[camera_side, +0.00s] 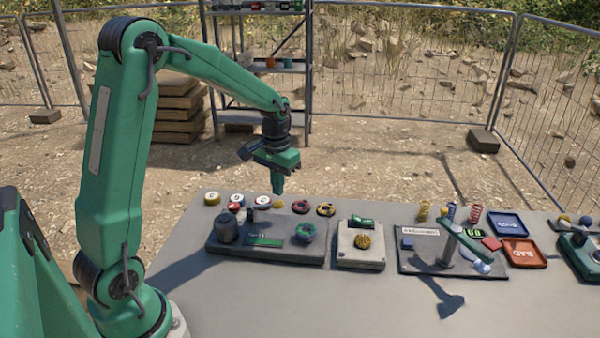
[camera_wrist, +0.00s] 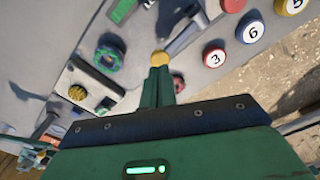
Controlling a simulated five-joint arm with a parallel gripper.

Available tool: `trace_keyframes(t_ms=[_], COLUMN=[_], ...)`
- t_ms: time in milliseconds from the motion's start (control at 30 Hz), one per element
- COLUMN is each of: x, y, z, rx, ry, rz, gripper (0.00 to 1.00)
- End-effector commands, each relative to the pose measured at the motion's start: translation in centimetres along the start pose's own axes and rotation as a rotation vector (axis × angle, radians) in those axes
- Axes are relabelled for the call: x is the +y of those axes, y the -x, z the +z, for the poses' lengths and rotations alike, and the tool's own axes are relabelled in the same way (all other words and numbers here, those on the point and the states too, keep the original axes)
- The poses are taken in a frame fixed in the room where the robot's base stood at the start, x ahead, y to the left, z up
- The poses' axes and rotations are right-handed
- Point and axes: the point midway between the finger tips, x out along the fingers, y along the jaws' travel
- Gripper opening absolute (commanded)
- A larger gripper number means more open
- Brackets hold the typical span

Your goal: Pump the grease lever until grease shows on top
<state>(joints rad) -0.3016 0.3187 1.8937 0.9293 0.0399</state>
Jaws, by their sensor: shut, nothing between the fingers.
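My gripper (camera_side: 277,190) is shut and empty, pointing down above the back of a dark plate (camera_side: 285,258). In the wrist view its green fingers (camera_wrist: 157,78) are together. A yellow round knob (camera_wrist: 161,57) shows just past their tips, at the end of what looks like a grey bar (camera_wrist: 186,36); I cannot tell whether the fingers touch it. This bar seems to be the lever. A dark pot (camera_side: 227,230) stands on the plate's left, a green label (camera_side: 264,242) in the middle and a green ring wheel (camera_side: 305,232) on the right. I can make out no grease.
Numbered balls (camera_side: 262,200) and striped discs (camera_side: 326,209) lie behind the plate. The table's front is clear.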

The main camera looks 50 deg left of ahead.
Motion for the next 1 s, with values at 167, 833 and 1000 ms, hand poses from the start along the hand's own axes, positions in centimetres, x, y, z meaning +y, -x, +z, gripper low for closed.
trace_keyframes(t_ms=[167,833,1000], x=[0.0,0.0,0.0], y=[0.9,2.0,2.0], z=[0.0,0.0,0.0], rx=[0.001,0.000,0.000], ry=[0.000,0.000,0.000], rz=[0.000,0.000,0.000], gripper=[0.00,0.00,0.00])
